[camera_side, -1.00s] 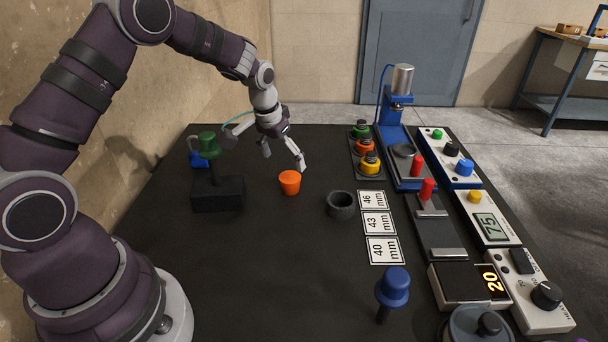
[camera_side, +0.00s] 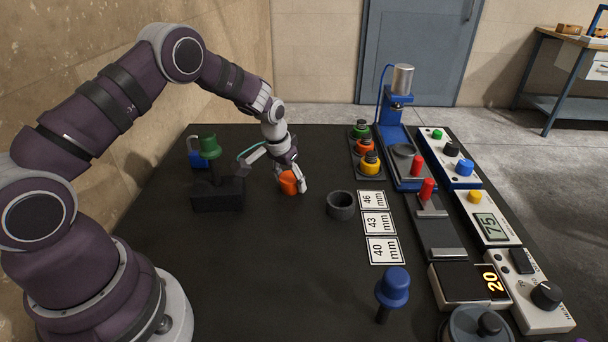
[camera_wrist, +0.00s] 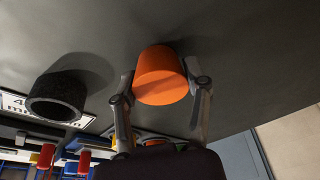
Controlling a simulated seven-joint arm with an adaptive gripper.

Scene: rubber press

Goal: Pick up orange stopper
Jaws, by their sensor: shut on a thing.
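The orange stopper (camera_side: 289,184) is a small tapered plug on the black table, left of the dark cup. My gripper (camera_side: 290,185) is down around it with a finger on either side. In the wrist view the orange stopper (camera_wrist: 160,78) sits between the two fingertips of my gripper (camera_wrist: 162,84), which are shut on its sides. It appears to be still at table level. Part of the stopper is hidden by a finger in the side view.
A dark hollow cup (camera_side: 341,205) stands right of the stopper, beside size cards (camera_side: 377,223). A blue knobbed piece (camera_side: 393,287) is in front. The table's middle front is clear.

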